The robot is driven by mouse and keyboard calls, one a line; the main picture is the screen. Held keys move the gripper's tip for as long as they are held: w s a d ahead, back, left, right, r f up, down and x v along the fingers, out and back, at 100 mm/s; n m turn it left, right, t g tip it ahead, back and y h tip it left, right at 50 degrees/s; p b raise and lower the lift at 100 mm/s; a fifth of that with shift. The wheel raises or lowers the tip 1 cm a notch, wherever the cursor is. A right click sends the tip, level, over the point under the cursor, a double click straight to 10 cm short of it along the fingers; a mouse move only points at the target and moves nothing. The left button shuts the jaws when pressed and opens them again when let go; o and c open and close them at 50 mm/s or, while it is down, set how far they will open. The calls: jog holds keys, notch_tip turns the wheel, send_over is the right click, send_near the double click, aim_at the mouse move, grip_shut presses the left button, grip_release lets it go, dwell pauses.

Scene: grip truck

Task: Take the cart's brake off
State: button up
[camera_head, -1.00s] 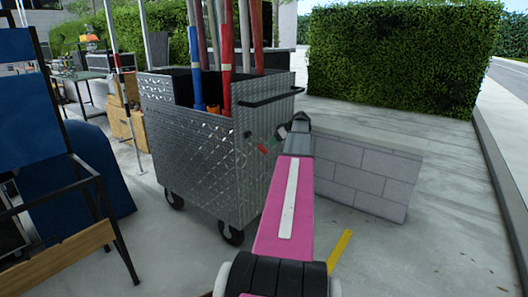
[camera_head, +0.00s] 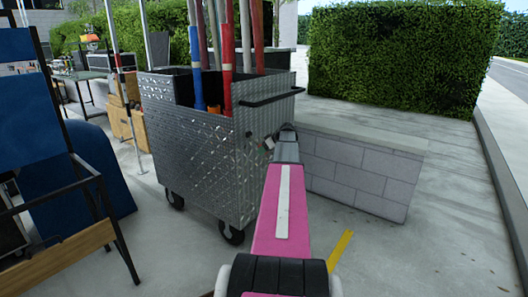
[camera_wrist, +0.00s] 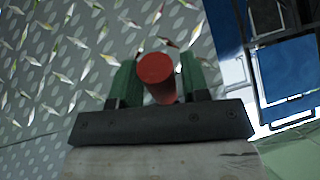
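The cart (camera_head: 205,150) is a diamond-plate metal box on black casters. A red cylindrical handle (camera_wrist: 155,72) shows end-on in the wrist view, in front of the cart's metal side; it looks like the brake lever's grip. My gripper (camera_wrist: 158,85) has its two green fingers on either side of this handle. The gaps beside it are very small, and I cannot tell whether the fingers press on it. In the head view my gripper (camera_head: 270,142) is at the cart's right side, below the black push bar (camera_head: 272,97). The lever's lower part and pivot are hidden.
Long red and blue poles (camera_head: 227,60) stand in the cart. A low grey block wall (camera_head: 350,170) stands close to the right of my arm. A blue board on a black frame (camera_head: 25,95) is at the left. Open concrete floor lies in front.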

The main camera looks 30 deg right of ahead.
grip_shut()
jog(key=shift+s+d+r+g+h, duration=0.1)
jog(key=shift+s+r+g+h, duration=0.1)
jog(key=shift+r+g, duration=0.3)
jog(key=shift+s+d+r+g+h, duration=0.1)
jog(key=shift+s+r+g+h, duration=0.1)
jog(key=shift+r+g, duration=0.35)
jog(key=shift+s+d+r+g+h, duration=0.1)
jog(key=shift+s+r+g+h, duration=0.1)
jog(key=shift+r+g, duration=0.3)
jog(key=shift+s+d+r+m+g+h, duration=0.15)
jog(key=shift+r+g+h, duration=0.2)
jog(key=shift+r+g, duration=0.35)
jog(key=shift+a+r+m+g+h, duration=0.15)
jog(key=shift+r+g+h, duration=0.25)
jog(key=shift+r, duration=0.4)
jog(key=shift+o, duration=1.9)
grip_release()
jog(key=v, duration=1.1)
